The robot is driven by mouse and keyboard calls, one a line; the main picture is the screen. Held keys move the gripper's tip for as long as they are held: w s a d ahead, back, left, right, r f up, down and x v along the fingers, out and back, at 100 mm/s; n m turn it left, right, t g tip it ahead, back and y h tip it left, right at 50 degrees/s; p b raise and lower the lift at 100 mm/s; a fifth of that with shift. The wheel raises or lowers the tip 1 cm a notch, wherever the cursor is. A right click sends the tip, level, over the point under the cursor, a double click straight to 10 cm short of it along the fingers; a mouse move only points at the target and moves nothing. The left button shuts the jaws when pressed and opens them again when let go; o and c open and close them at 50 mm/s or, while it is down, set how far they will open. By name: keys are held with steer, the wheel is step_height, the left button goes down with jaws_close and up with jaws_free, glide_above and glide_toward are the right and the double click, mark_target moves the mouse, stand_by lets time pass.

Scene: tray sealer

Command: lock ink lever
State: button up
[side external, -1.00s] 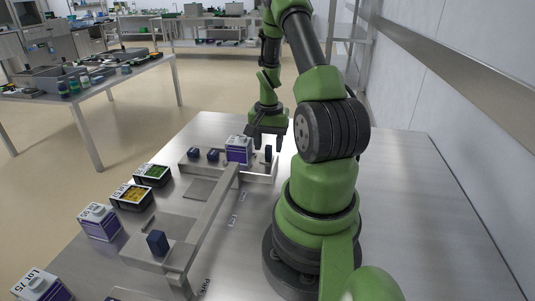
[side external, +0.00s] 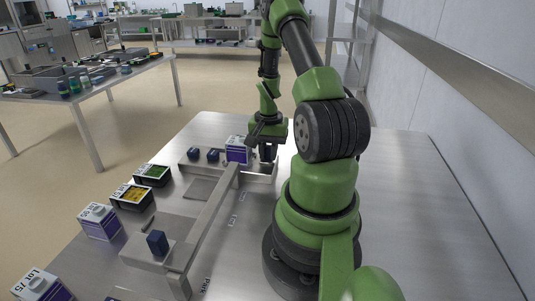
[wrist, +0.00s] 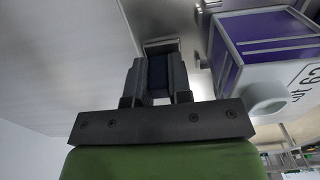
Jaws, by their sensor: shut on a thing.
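My gripper (side external: 267,152) is at the far end of the metal fixture (side external: 205,215), just right of a purple and white carton (side external: 237,150). In the wrist view my gripper (wrist: 157,80) is shut on a small dark blue lever (wrist: 157,72), held upright between its two fingers. The fingers hide most of the lever in the side view. No label on it can be read, so I cannot tell from marks that it is the ink lever.
The purple carton (wrist: 265,50) stands close beside my fingers. Two dark blue blocks (side external: 193,154) (side external: 213,155) sit left of it; another (side external: 157,243) is at the fixture's near end. Black trays (side external: 131,197) and cartons (side external: 98,222) line the left. The table's right side is clear.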

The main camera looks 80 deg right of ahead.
steer(key=shift+a, duration=1.45)
steer(key=o, duration=0.8)
steer(key=shift+o, duration=0.2)
steer(key=shift+r, duration=0.1)
step_height(320, 180, up, 7)
